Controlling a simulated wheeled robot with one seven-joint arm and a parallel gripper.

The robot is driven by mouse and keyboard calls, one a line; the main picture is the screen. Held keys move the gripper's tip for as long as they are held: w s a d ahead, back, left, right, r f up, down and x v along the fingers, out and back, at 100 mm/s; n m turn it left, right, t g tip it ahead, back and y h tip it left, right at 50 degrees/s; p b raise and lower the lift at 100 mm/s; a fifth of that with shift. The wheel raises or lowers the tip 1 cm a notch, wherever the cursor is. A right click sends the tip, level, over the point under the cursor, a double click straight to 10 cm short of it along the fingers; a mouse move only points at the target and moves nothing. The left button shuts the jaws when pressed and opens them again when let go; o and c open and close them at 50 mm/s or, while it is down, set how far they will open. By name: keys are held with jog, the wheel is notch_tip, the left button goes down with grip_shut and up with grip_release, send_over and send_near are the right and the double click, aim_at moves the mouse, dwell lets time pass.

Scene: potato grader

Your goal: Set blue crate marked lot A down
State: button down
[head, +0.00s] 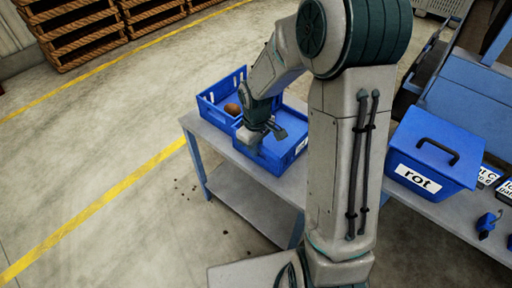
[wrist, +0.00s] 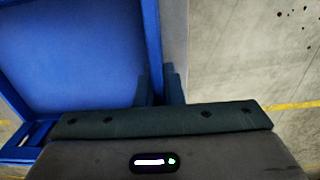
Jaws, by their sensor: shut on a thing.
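My gripper (head: 264,133) is shut on the near wall of a blue crate (head: 283,163) at the grey table's left end. This crate has a white label on its right side, too small to read, so I cannot confirm the lot A mark. In the wrist view my gripper's fingers (wrist: 160,88) straddle the crate's wall (wrist: 152,50), and the visible crate floor (wrist: 70,55) is bare. I cannot tell whether the crate touches the table or hangs just above it. My arm hides part of it.
Another blue crate (head: 208,110) stands close behind, with a brown potato (head: 232,109) in view there. The grey table (head: 226,150) has a narrow bare strip in front. A lidded blue bin marked rot (head: 424,178) stands at the right. Wooden pallets (head: 80,30) are stacked at the back.

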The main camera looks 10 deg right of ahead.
jog(key=c, duration=1.6)
grip_release()
jog(key=shift+f, duration=0.1)
jog(key=shift+o, duration=0.2)
notch_tip(320, 180, up, 11)
jog(key=p, duration=0.2)
jog(key=shift+p, duration=0.35)
jog(key=shift+s+r, duration=0.15)
jog(key=shift+r, duration=0.55)
jog(key=s+d+r+m, duration=0.1)
jog(key=s+m, duration=0.1)
jog(key=s, duration=0.3)
jog(key=s+d+r+m+t, duration=0.1)
jog(key=s+r+m, duration=0.1)
jog(key=s, duration=0.4)
jog(key=s+d+r+m, duration=0.2)
jog(key=s+m, duration=0.1)
jog(key=s, duration=0.2)
jog(key=shift+s+m+t, duration=0.35)
jog(key=shift+m+t, duration=0.05)
jog(key=shift+r, duration=0.1)
